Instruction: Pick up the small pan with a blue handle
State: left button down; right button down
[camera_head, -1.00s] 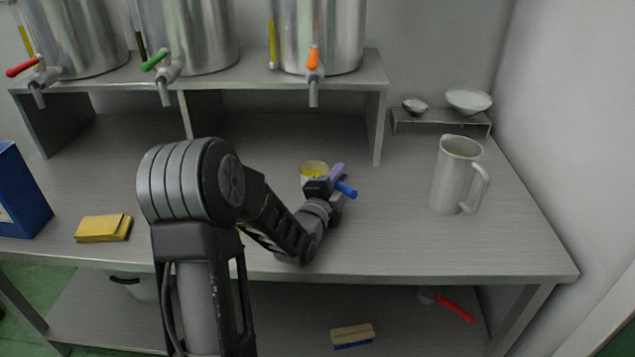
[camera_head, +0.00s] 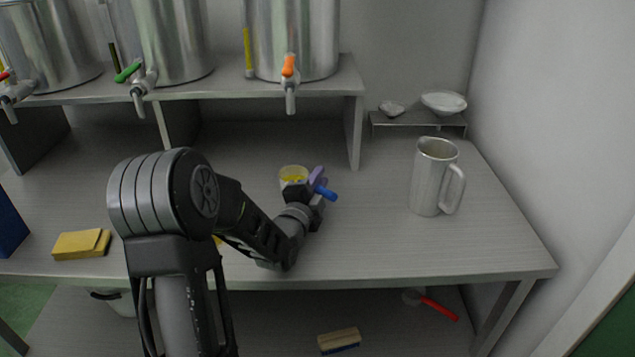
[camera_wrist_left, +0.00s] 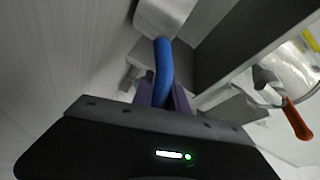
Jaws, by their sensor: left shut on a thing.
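My left gripper (camera_head: 312,185), with purple fingers, is over the bench top, near the middle. It is shut on the blue handle (camera_head: 326,193), which sticks out to the right of the fingers. In the left wrist view the blue handle (camera_wrist_left: 163,65) rises from between the fingers towards a pale, smooth shape (camera_wrist_left: 160,16). I cannot tell whether that shape is the body of the small pan. A pale round vessel with yellow inside (camera_head: 293,175) shows just behind and left of the gripper. I cannot tell whether the handle is clear of the bench. My right gripper is not in view.
A steel jug (camera_head: 433,178) stands to the right. Steel tanks with taps (camera_head: 289,68) stand on the raised shelf. A brush (camera_head: 339,340) and a red-handled tool (camera_head: 438,307) lie below.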

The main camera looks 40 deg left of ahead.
pick_arm(q)
notch_tip(320, 180, up, 9)
jog(key=p, duration=0.2)
jog(key=shift+r, duration=0.2)
dwell(0.4)
dwell(1.0)
